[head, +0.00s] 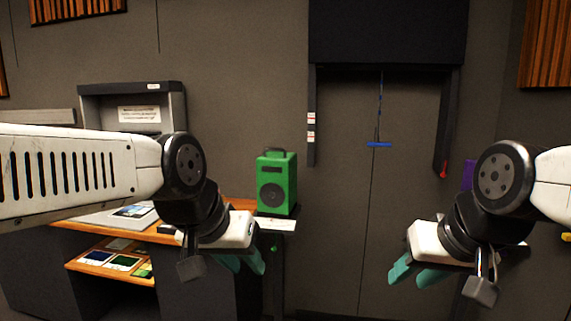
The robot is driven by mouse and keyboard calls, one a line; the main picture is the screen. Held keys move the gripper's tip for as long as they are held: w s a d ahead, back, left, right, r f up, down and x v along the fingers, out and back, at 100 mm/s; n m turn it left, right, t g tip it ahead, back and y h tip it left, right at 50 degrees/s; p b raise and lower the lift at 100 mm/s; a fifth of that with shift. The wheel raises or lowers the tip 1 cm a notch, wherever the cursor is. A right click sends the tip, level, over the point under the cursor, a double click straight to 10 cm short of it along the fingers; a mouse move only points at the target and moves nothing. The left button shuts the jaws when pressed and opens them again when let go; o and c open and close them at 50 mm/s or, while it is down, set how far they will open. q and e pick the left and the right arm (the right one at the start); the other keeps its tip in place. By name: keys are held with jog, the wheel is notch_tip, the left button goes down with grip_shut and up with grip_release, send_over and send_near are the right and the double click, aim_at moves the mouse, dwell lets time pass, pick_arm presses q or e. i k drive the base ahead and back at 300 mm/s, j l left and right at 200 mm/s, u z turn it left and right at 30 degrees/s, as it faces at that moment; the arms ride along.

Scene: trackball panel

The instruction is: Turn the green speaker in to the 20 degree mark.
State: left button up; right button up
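The green speaker (276,183) stands upright on a small pale plate (283,224) on a dark stand, left of centre in the head view. It has a handle on top and a dark round cone low on its front. Degree marks on the plate are too small to read. My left gripper (241,262) is in front of the speaker, to its lower left, with teal fingers pointing down and apart from it. My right gripper (418,274) is well to the right of the speaker, with its teal fingers spread and nothing seen between them.
A wooden desk (150,236) with a shelf of colour samples (122,261) stands at the left, partly behind my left arm. A grey cabinet with a label (139,114) is behind it. A blue T-shaped piece (379,145) hangs at the back wall. Space between my grippers looks clear.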

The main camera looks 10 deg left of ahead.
aim_at(277, 171)
jog(key=i, duration=0.4)
jog(key=i+l, duration=0.15)
jog(key=i, duration=0.3)
